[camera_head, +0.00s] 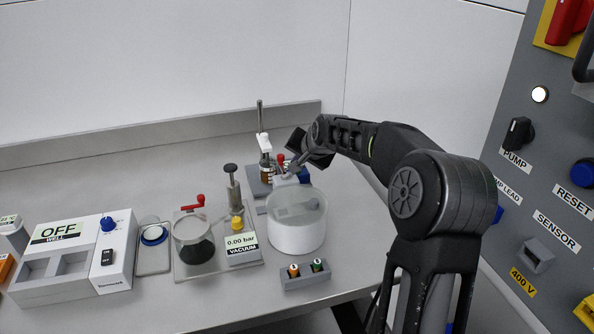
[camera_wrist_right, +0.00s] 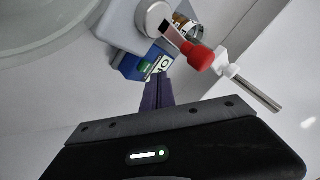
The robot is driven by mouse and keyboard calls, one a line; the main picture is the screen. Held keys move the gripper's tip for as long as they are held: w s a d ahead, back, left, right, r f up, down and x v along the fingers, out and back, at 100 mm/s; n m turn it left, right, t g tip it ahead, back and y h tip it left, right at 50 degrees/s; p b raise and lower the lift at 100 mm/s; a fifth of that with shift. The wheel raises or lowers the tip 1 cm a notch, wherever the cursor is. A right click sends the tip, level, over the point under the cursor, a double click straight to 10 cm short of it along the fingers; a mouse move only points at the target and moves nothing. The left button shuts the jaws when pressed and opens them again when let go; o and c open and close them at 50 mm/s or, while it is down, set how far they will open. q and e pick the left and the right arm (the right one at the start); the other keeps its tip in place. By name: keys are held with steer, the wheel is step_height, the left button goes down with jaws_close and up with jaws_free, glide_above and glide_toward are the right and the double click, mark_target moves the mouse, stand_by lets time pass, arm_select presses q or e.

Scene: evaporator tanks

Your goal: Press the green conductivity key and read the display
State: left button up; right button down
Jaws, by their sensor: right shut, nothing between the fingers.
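The small blue meter (camera_head: 304,175) stands at the back of the bench, partly hidden by my right gripper. The blue meter (camera_wrist_right: 133,67) also shows in the right wrist view, with a small green patch (camera_wrist_right: 149,65) and a white panel (camera_wrist_right: 161,64) with dark characters, cut off and not readable. My right gripper (camera_head: 293,168) is shut and empty, reaching in from the right beside the meter. Its fingertips (camera_wrist_right: 158,80) lie close below the meter's panel in the wrist view; I cannot tell whether they touch. My left gripper is not in view.
A red-handled valve (camera_wrist_right: 198,57), a rod stand (camera_head: 260,120) and a brown bottle (camera_head: 267,174) crowd the meter. A white round vessel (camera_head: 297,238) stands in front. The vacuum unit (camera_head: 242,248) and heater (camera_head: 115,255) are left; a grey control panel (camera_head: 545,190) is right.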

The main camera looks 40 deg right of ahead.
steer(key=shift+f, duration=0.15)
steer(key=shift+f+b, duration=0.3)
steer(key=shift+b, duration=0.05)
steer(key=shift+f+b, duration=0.4)
steer(key=shift+f, duration=0.1)
stand_by(0.5)
steer(key=shift+r, duration=0.1)
steer(key=shift+r+p, duration=0.7)
steer(key=shift+r, duration=0.15)
step_height(320, 180, up, 5)
steer(key=p, duration=0.3)
steer(key=shift+p, duration=0.3)
stand_by(0.9)
